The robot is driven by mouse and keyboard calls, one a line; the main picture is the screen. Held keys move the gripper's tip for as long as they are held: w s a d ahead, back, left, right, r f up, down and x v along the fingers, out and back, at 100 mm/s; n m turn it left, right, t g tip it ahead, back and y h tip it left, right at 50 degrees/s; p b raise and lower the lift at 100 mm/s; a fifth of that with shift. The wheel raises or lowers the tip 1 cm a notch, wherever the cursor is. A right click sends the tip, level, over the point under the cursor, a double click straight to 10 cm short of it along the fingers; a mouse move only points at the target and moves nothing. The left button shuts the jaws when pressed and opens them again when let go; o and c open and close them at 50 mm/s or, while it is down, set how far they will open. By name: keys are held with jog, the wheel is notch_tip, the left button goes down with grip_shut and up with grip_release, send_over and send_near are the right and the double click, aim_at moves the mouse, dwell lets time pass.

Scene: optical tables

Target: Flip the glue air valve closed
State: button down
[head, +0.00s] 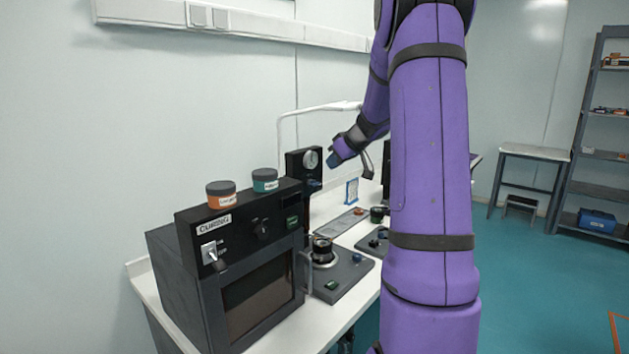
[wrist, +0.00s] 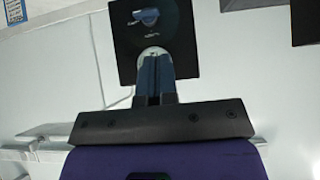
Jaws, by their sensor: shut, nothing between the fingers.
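The glue air panel is a black upright box (head: 296,167) with a round gauge (head: 311,159) at its top and a blue valve handle (head: 314,183) below. The wrist view, turned over, shows the black panel (wrist: 183,45) and the blue handle (wrist: 147,17), with small white labels too blurred to read. The handle looks roughly sideways. My gripper (head: 333,161) is right of the panel in the head view. In the wrist view my gripper (wrist: 155,58) has its blue fingers together, empty, in front of the gauge and short of the handle. The fingers hide most of the gauge.
A curing oven (head: 262,265) with two jars on top stands in front on the white bench (head: 343,237). A round black part sits on a grey plate (head: 347,276). A thin lamp arm (head: 318,108) rises behind the panel. My purple arm hides the bench's right part.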

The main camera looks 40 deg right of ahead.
aim_at(310, 184)
jog(key=x, duration=1)
